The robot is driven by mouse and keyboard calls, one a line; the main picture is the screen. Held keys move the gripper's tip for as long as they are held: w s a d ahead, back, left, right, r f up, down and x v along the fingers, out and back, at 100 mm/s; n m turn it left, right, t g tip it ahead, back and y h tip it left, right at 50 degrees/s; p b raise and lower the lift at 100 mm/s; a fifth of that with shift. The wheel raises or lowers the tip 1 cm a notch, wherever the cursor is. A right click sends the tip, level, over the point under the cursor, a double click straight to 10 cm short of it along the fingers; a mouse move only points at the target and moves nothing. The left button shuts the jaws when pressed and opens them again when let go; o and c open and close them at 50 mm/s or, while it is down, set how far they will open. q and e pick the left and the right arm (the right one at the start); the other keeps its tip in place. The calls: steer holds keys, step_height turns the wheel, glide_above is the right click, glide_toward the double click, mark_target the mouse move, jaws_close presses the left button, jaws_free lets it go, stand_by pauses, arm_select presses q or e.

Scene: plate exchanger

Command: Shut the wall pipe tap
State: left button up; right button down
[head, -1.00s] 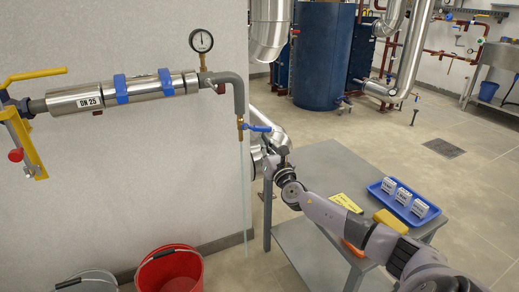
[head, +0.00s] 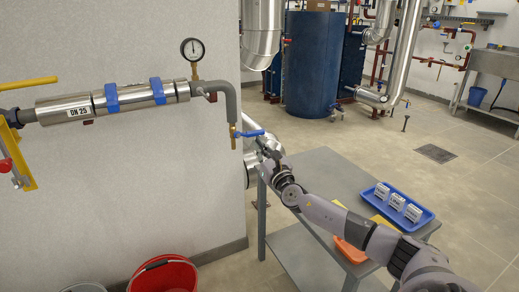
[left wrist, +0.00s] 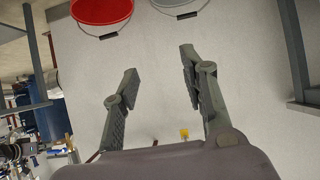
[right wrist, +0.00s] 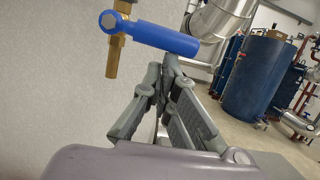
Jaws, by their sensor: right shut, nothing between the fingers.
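The wall pipe tap (head: 233,138) is a brass tap with a blue lever, hanging at the end of the grey elbow pipe. Its lever points right, roughly level, across the downward outlet. No water stream shows below it. In the right wrist view the blue lever (right wrist: 160,38) lies just above my right gripper (right wrist: 164,72). That gripper is shut and empty, its fingertips close under the lever; I cannot tell if they touch. The right gripper also shows in the head view (head: 266,145). My left gripper (left wrist: 160,60) is open and empty, seen only in the left wrist view.
A red bucket (head: 165,275) stands on the floor below, with a grey bucket (head: 82,288) beside it. A grey table (head: 325,172) with a blue tray (head: 424,220) stands to the right. A pressure gauge (head: 192,49) rises from the pipe.

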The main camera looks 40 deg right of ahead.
arm_select(q)
step_height(320, 180, up, 19)
steer(key=w+d+t+h+b, duration=0.1)
steer(key=d+t+h+b, duration=0.3)
steer(key=t, duration=0.8)
step_height(320, 180, down, 8)
steer(key=w+a+g+y+p, duration=0.1)
steer(key=w+a+g, duration=0.1)
steer(key=g, duration=0.3)
steer(key=shift+w+y, duration=0.3)
arm_select(e)
steer(key=s+a+f, duration=0.2)
steer(key=s+f, duration=0.4)
steer(key=s, duration=0.3)
steer(key=shift+s+a+f, duration=0.2)
steer(key=shift+a, duration=0.05)
